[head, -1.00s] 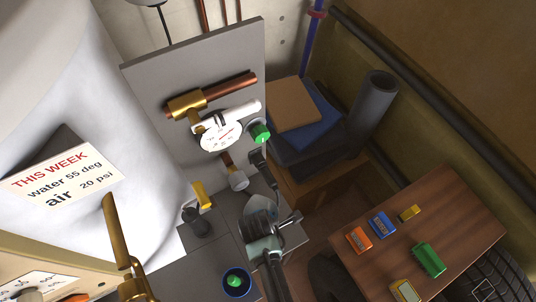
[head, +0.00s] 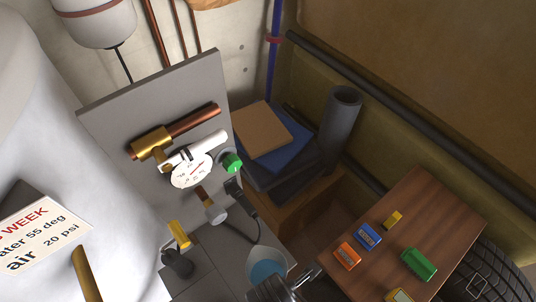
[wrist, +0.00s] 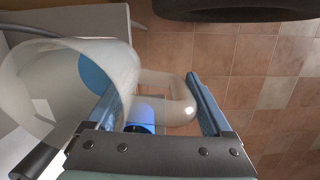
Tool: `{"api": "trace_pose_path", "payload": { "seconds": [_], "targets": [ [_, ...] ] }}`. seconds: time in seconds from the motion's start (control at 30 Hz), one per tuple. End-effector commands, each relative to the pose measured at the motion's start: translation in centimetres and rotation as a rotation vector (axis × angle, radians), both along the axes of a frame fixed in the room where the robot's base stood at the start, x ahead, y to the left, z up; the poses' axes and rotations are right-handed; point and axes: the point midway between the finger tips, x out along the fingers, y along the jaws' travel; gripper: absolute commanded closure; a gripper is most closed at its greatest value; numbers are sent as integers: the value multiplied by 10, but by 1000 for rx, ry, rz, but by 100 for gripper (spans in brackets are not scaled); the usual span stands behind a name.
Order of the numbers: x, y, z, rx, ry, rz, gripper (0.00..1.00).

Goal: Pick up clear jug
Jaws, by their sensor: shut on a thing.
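The clear jug (head: 252,259) is at the bottom middle of the head view, above the grey surface, with a blue patch showing in or through it. In the wrist view the jug (wrist: 50,95) fills the left side, tilted, its rounded handle (wrist: 180,100) reaching between my fingers. My gripper (wrist: 160,100) is shut on the jug's handle. In the head view my gripper (head: 280,288) is just below the jug and partly cut off by the lower edge. A blue object (wrist: 140,115) shows behind the handle; I cannot tell what it is.
A grey panel (head: 110,115) with pipes, a gauge (head: 191,171) and a green knob (head: 232,162) stands behind. A dark cup-like object (head: 177,264) is left of the jug. A wooden table (head: 440,215) with several coloured blocks is at right.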

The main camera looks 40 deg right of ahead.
Motion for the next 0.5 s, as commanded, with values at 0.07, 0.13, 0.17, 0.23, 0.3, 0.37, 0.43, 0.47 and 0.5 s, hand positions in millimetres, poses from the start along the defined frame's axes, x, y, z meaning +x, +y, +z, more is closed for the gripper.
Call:
{"api": "trace_pose_path", "payload": {
  "seconds": [0.07, 0.13, 0.17, 0.23, 0.3, 0.37, 0.43, 0.47, 0.5],
  "targets": [
    [-22, -2, -2, -3, 3, 2, 100],
    [-38, -2, -2, -2, 3, 0, 100],
    [-45, -2, -2, -2, 3, 1, 100],
    [-59, -2, -1, -1, 2, 1, 100],
    [-71, -3, -1, -2, 2, 1, 100],
    [-81, -3, -1, -1, 2, 0, 100],
    [-90, -3, -1, 0, 1, 1, 100],
    [-93, -3, -1, 0, 1, 0, 100],
    [-98, -3, -1, 0, 1, 0, 100]
  ]
}}
